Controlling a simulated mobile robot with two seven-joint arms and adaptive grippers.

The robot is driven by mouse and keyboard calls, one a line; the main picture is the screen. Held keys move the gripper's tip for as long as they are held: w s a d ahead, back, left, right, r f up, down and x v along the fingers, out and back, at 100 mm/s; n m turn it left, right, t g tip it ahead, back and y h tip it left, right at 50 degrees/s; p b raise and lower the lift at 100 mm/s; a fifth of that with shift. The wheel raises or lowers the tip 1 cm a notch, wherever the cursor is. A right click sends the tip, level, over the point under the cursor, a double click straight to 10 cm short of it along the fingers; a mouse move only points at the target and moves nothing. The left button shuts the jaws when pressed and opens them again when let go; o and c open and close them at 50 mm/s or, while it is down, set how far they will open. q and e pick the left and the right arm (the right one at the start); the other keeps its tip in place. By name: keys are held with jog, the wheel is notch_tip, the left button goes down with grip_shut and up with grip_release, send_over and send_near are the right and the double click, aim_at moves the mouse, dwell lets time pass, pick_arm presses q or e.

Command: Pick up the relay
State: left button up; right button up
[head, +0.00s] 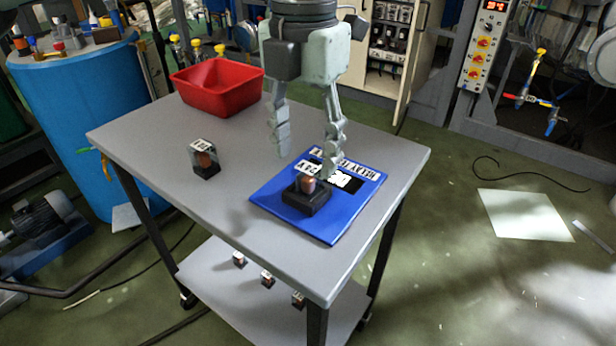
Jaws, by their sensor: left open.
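A small dark relay (308,187) with a copper-coloured core and a white label stands upright on a black base on the blue board (326,231). A similar relay (205,162) stands alone on the grey table to the left. My left gripper (307,158) points down above the blue board, with its two fingers spread and nothing between them. Its fingertips are just above and behind the relay on the board, and I cannot tell whether they touch it. My right gripper is not in view.
A red bin (218,88) sits at the table's back left. The grey table (235,225) is clear between the lone relay and the blue board. Three small relay-like parts (267,278) stand on the lower shelf. A blue drum (75,130) stands close to the table's left side.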

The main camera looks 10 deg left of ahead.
aim_at(307, 168)
pick_arm(q)
notch_tip(307, 168, down, 4)
jog(key=shift+w+d, duration=0.1)
grip_shut()
dwell(0.5)
